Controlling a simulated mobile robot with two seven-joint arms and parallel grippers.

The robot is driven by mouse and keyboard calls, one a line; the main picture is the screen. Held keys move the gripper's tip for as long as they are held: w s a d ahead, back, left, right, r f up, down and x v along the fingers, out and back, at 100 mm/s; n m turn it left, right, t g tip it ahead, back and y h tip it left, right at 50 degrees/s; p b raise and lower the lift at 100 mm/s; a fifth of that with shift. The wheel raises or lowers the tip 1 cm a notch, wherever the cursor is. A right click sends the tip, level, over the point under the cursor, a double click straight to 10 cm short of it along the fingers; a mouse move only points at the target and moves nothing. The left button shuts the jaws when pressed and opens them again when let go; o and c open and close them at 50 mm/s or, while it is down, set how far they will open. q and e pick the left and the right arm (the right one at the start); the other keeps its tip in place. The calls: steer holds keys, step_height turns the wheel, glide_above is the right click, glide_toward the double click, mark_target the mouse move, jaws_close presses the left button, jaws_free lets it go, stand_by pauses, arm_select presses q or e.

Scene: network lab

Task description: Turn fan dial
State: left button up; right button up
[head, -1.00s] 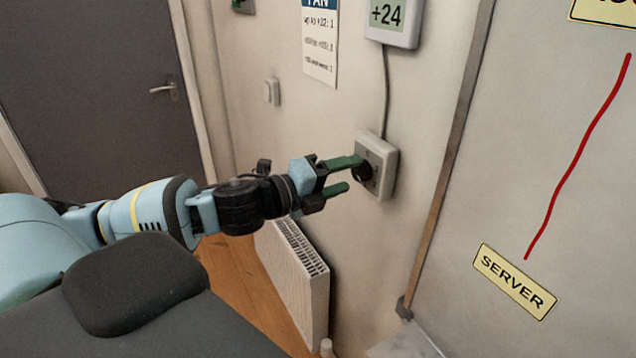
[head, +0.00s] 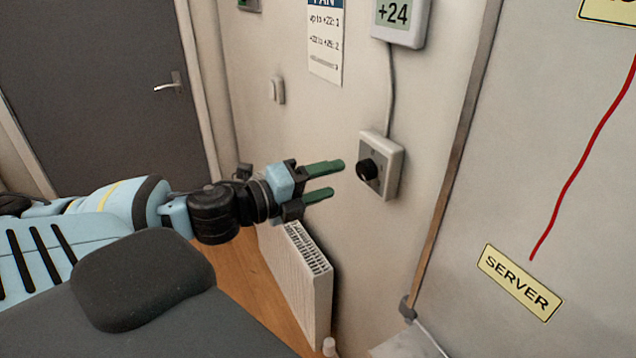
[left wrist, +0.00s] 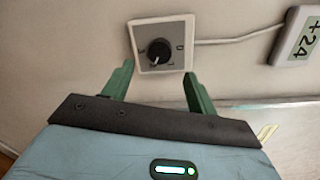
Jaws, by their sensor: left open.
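The fan dial (head: 367,169) is a black round knob on a white wall box with a grey face plate (head: 393,174). In the left wrist view the dial (left wrist: 158,52) shows whole, with a light pointer mark and small markings around it. My left gripper (head: 332,179) has green fingers, is open and empty, and stands to the left of the dial, apart from it. In the left wrist view the fingers (left wrist: 158,82) are spread below the box, one on each side. My right gripper is out of view.
A display reading +24 (head: 396,14) hangs above, its cable running down to the box. A radiator (head: 299,275) stands below. A cabinet with a SERVER label (head: 519,282) is at right.

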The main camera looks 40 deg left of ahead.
arm_select(q)
steer(key=shift+s+a, duration=0.15)
steer(key=shift+s, duration=0.35)
stand_by(0.4)
steer(key=shift+a, duration=0.1)
steer(key=s+a+f+n+g+y, duration=0.1)
steer(key=s+a+f+n+y, duration=0.2)
steer(key=f+n, duration=0.65)
steer(key=s+a+f+n+g+y, duration=0.2)
steer(key=s+a+f+n, duration=0.15)
steer(key=f, duration=1.15)
steer(key=s+d+f+n+g, duration=0.1)
steer(key=s+d+f+n, duration=0.4)
steer(key=d+f, duration=0.4)
steer(key=s+d+f+n+g, duration=0.2)
steer(key=s+d+f+n, duration=0.3)
steer(key=s+d+f, duration=0.3)
steer(key=shift+d+f+n+g+h, duration=0.3)
steer(key=shift+d+f, duration=0.35)
